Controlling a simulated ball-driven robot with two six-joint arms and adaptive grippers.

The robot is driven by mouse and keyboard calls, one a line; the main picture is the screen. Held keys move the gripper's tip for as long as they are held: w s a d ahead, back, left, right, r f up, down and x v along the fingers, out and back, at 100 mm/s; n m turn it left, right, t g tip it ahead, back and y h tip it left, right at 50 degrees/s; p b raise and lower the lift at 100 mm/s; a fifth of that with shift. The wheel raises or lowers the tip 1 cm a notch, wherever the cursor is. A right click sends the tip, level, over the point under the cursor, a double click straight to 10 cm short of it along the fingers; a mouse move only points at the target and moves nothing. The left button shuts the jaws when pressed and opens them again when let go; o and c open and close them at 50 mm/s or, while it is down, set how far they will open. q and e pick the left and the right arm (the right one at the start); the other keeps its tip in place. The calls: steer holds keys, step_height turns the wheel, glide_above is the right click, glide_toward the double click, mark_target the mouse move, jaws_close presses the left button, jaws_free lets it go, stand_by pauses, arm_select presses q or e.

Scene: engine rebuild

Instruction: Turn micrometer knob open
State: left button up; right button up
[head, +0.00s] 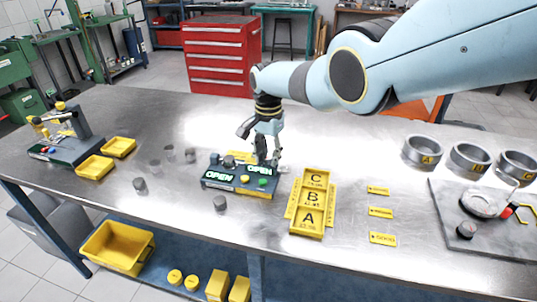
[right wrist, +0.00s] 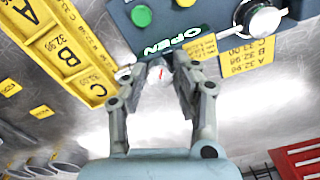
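The micrometer station (head: 240,178) is a dark box on the steel bench with two green OPEN readouts, a green button and a yellow button. In the right wrist view its panel (right wrist: 170,28) shows one OPEN readout and the green button. My right gripper (head: 268,155) is at the station's right back side. In the right wrist view my right gripper's fingers (right wrist: 158,66) converge on both sides of a small pale knob (right wrist: 158,74) with a red mark and appear closed on it. The fingers partly hide the knob. My left gripper is not in view.
A yellow A/B/C tray (head: 312,205) lies right of the station. Yellow labels (head: 381,212), metal rings (head: 423,152) and a grey plate (head: 480,232) are farther right. Small dark cylinders (head: 220,203) and yellow bins (head: 95,167) are left. A red cabinet (head: 215,60) stands behind.

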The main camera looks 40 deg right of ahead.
mark_target(268, 157)
steer(key=o, duration=0.4)
steer(key=shift+o, duration=0.2)
steer(key=shift+r, duration=0.15)
step_height(268, 157, up, 12)
stand_by(0.6)
